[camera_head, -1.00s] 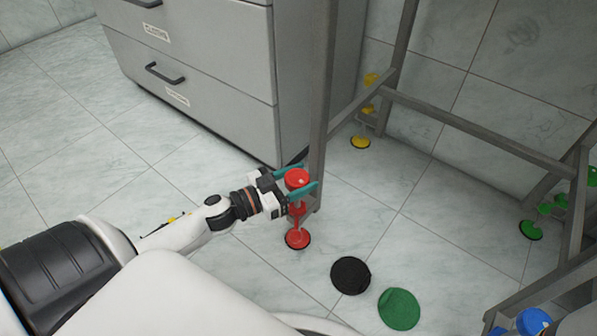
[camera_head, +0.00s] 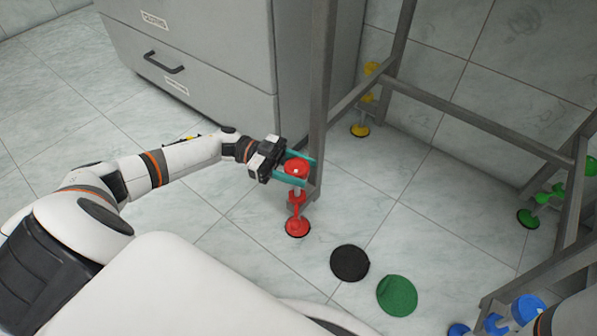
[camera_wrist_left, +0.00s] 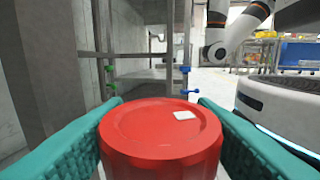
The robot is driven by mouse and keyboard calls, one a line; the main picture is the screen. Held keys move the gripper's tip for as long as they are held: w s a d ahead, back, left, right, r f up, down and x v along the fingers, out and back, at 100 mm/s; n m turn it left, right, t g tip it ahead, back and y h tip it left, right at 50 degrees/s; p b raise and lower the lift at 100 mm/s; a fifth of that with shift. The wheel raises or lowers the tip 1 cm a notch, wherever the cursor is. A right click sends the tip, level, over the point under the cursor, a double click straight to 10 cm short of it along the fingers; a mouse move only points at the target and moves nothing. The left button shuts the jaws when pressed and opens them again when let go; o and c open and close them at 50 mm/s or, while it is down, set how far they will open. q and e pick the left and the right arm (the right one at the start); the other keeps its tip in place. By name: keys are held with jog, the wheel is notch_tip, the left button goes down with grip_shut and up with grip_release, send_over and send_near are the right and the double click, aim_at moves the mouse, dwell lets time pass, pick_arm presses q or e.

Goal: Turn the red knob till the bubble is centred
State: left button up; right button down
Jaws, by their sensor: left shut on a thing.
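The red knob (camera_head: 297,169) sits on top of a red levelling foot (camera_head: 298,226) at the near leg of a grey metal frame (camera_head: 322,90). My left gripper (camera_head: 302,170) is shut on the red knob, its teal fingers on either side. In the left wrist view the red knob (camera_wrist_left: 160,132) fills the lower middle between the teal fingers (camera_wrist_left: 160,140), with a small white mark on its top. No bubble level shows in either view. My right gripper is not in view.
Yellow (camera_head: 360,130), green (camera_head: 528,218) and blue (camera_head: 530,308) feet stand at the frame's other legs. A black disc (camera_head: 350,263) and a green disc (camera_head: 397,295) lie on the floor. A grey drawer cabinet (camera_head: 200,60) stands behind the near leg.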

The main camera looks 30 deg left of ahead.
pick_arm(q)
jog(key=m+g+b, duration=0.1)
jog(key=m+g, duration=0.1)
jog(key=g, duration=0.1)
jog(key=m+g+b, duration=0.2)
jog(key=g, duration=0.1)
jog(key=shift+d+f+m+g, duration=0.1)
jog(key=shift+f+m+g, duration=0.05)
jog(key=shift+m+g, duration=0.2)
jog(key=shift+s+m+g+y+b, duration=0.1)
jog(key=shift+m+g+y+b, duration=0.45)
jog(key=shift+g, duration=0.45)
jog(key=shift+s+m+g+y+b, duration=0.1)
jog(key=shift+m+g+y+b, duration=0.25)
jog(key=shift+m+g, duration=0.5)
jog(key=shift+g, duration=0.3)
jog(key=shift+s, duration=0.1)
jog(key=o, duration=1)
jog(key=shift+c, duration=0.2)
